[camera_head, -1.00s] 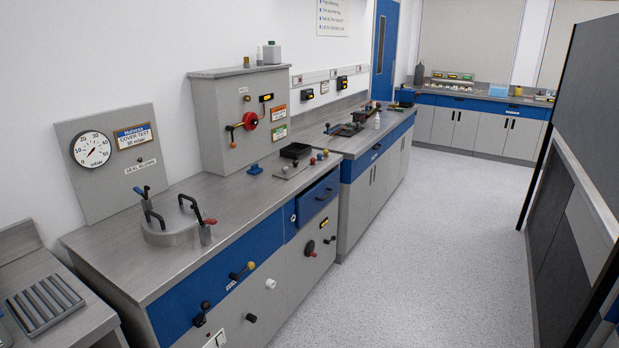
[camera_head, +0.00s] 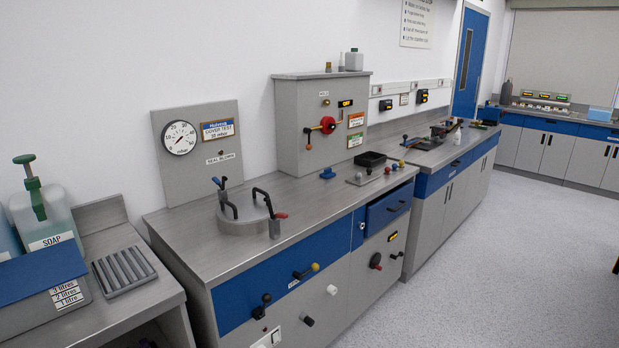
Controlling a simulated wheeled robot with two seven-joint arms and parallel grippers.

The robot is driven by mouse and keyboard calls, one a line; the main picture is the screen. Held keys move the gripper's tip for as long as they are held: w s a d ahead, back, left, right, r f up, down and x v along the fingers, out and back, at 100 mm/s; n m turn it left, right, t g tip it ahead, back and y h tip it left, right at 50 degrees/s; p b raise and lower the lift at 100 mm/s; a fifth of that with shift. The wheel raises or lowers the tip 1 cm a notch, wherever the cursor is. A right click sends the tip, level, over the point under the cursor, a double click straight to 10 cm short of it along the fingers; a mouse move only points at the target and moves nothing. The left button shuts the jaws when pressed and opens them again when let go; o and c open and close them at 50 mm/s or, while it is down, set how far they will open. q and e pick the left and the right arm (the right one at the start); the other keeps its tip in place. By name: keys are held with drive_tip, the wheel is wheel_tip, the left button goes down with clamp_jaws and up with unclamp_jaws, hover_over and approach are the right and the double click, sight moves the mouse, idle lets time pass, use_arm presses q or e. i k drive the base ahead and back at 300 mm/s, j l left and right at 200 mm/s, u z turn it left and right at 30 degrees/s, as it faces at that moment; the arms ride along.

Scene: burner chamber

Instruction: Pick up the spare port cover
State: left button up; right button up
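No thing in the camera_head view is labelled as the spare port cover, and I cannot tell for sure which one it is. A round grey metal disc (camera_head: 243,222) lies on the near counter, with dark handles (camera_head: 262,196) and a red-tipped lever (camera_head: 281,215) at it. A small blue knobbed piece (camera_head: 327,173) sits further right on the same counter. Neither of my grippers is in view.
The gauge panel (camera_head: 180,165) and a grey cabinet with a red valve (camera_head: 327,124) stand behind the counter (camera_head: 190,228). Knobs stick out of its front. At left are a ribbed tray (camera_head: 124,272), a soap bottle (camera_head: 50,215) and a blue-topped box (camera_head: 40,275).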

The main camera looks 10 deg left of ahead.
sight(244, 209)
drive_tip(key=u, duration=0.2)
drive_tip(key=i+j+u, duration=0.1)
drive_tip(key=i+u, duration=0.4)
drive_tip(key=u, duration=0.25)
drive_tip(key=i+u, duration=0.35)
drive_tip(key=k+l, duration=0.05)
drive_tip(key=k, duration=0.05)
